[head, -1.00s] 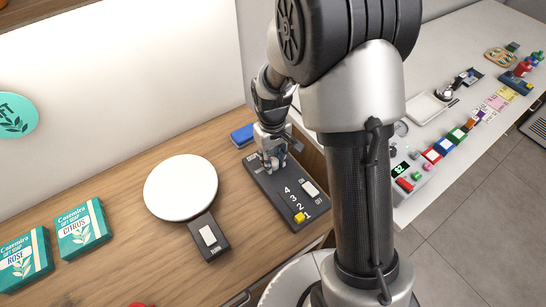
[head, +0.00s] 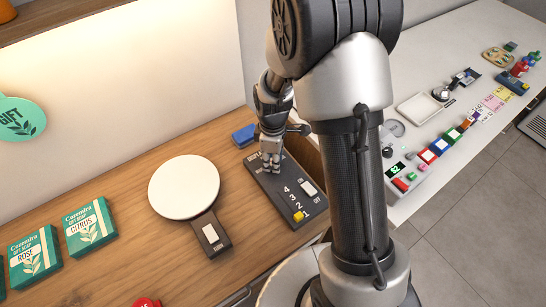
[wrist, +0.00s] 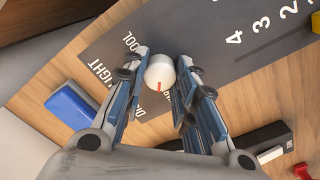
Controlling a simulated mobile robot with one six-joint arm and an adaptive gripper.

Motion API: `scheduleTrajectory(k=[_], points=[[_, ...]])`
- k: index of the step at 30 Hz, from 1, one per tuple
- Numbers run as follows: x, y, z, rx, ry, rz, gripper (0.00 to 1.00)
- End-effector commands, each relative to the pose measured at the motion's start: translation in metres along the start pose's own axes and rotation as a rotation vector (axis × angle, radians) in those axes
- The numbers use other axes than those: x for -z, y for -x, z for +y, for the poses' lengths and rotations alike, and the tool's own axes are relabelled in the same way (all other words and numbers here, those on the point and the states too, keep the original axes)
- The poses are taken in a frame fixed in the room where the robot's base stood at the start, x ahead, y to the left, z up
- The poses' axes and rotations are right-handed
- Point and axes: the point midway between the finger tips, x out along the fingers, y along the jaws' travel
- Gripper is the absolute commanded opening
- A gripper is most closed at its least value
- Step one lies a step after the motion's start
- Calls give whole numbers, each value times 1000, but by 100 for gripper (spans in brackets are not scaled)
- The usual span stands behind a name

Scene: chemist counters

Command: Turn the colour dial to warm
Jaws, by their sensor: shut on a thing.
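The colour dial (wrist: 160,72) is a white round knob with a red mark, on a dark panel (head: 262,181). In the wrist view my gripper (wrist: 162,82) has its fingers on both sides of the dial, shut on it. The red mark points toward the bottom of the picture. Lettering ending in "OOL" and "IGHT" shows left of the dial. More lettering below it is partly covered by the fingers, so I cannot read which label the mark meets. In the head view my gripper (head: 270,163) is over the panel's far end and hides the dial.
The panel also carries numbers 1 to 4, a yellow slider (head: 298,216) and a white switch (head: 308,188). A blue block (head: 244,135) lies just behind it. A white round disc (head: 184,186) with a switch base stands left. Green soap boxes (head: 90,227) are farther left.

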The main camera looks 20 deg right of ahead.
Motion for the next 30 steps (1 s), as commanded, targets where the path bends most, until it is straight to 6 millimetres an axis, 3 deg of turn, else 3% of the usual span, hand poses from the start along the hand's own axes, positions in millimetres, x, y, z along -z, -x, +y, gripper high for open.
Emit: scheduleTrajectory(k=[9, 24, 25, 30], points=[[0, 0, 0, 0, 101, 2, 3], [0, 0, 0, -1, 115, 2, 3], [0, 0, 0, -1, 115, 2, 28], [0, 0, 0, -1, 115, 2, 40]])
